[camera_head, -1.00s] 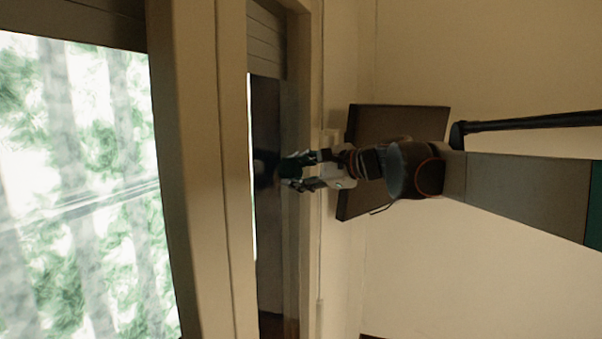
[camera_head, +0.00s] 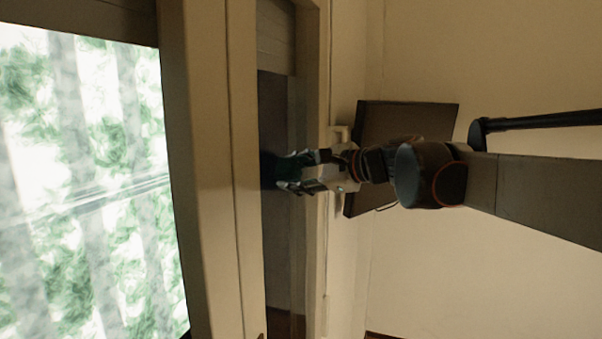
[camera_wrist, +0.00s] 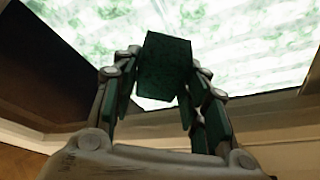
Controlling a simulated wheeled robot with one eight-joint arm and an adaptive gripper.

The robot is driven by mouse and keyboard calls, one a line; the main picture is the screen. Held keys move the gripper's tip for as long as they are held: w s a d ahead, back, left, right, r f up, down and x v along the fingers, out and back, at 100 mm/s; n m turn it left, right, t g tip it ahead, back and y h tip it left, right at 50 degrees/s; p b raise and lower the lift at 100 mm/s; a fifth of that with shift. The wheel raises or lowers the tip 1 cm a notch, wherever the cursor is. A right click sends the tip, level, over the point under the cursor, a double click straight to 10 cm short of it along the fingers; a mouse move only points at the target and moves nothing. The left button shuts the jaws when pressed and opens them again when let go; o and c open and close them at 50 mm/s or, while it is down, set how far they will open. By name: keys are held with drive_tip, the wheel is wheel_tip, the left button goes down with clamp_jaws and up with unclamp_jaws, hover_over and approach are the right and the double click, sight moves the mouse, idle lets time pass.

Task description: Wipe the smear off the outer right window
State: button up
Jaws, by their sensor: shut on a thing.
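My gripper (camera_head: 290,172) is shut on a dark green sponge-like block (camera_head: 268,169). The block also shows in the wrist view (camera_wrist: 165,66), between the fingers and against bright glass. In the head view the arm reaches in from the right, and the block is in front of the narrow, dark right window (camera_head: 275,235), seen at a steep angle. I cannot tell whether the block touches the glass. I cannot make out a smear; the block and gripper cover part of this window.
A thick frame post (camera_head: 212,190) divides the right window from a bright window (camera_head: 85,180) on the left. A dark panel (camera_head: 405,125) on the wall is close behind my wrist. Bare wall (camera_head: 450,285) lies below my arm.

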drive_tip(key=shift+r, duration=0.3)
drive_tip(key=w+d, duration=0.3)
drive_tip(key=w, duration=0.7)
drive_tip(key=shift+d, duration=0.25)
idle(0.5)
drive_tip(key=shift+s+a, duration=0.6)
drive_tip(key=shift+s, duration=1.1)
drive_tip(key=shift+s+a, duration=0.6)
drive_tip(key=shift+s, duration=1.05)
drive_tip(key=shift+s+a, duration=0.6)
drive_tip(key=shift+s, duration=1.1)
drive_tip(key=s+d, duration=0.2)
drive_tip(key=d, duration=0.3)
drive_tip(key=shift+d, duration=0.35)
